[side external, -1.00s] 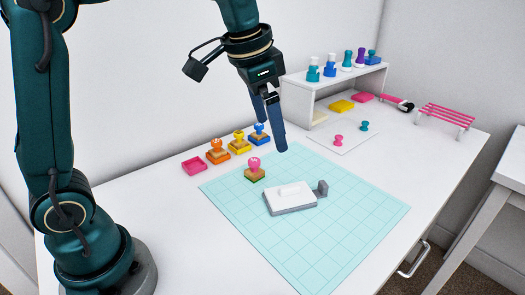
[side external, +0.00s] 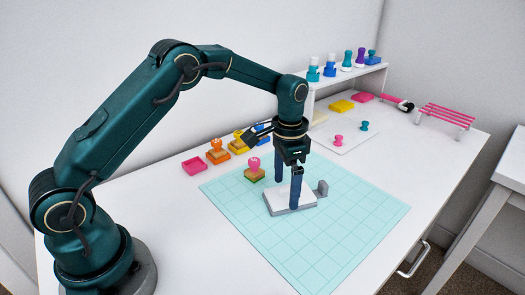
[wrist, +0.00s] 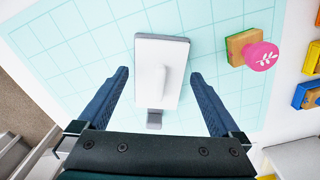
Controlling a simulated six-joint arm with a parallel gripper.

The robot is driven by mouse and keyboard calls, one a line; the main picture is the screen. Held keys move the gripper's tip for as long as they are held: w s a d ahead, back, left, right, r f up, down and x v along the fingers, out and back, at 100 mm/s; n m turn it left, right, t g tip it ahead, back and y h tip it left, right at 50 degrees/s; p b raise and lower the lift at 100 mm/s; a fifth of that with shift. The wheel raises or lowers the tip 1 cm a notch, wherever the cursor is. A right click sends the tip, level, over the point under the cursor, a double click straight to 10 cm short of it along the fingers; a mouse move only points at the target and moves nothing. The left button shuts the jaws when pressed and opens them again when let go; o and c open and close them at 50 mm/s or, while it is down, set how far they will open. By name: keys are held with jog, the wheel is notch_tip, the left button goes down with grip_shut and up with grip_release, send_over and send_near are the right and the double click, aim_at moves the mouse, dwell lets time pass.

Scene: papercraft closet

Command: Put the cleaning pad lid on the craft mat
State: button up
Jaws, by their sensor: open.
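The cleaning pad lid (side external: 277,204), a white slab with a raised white handle (wrist: 163,82), sits on the grey cleaning pad base (side external: 294,211). My gripper (side external: 287,195) points straight down over the lid. It is open and empty. In the wrist view the two blue fingers (wrist: 160,75) stand on either side of the lid, apart from it. In the side view the fingers and wrist partly hide the lid, including its handle.
A grey block (side external: 322,187) stands at the base's end. A pink-topped stamp (side external: 254,171) stands on the mat's back left, with orange, yellow and blue stamps and a pink tray (side external: 194,166) beyond. A white shelf (side external: 350,85) holds bottles. The mat's front is clear.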

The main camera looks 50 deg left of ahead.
jog(key=shift+f, duration=0.45)
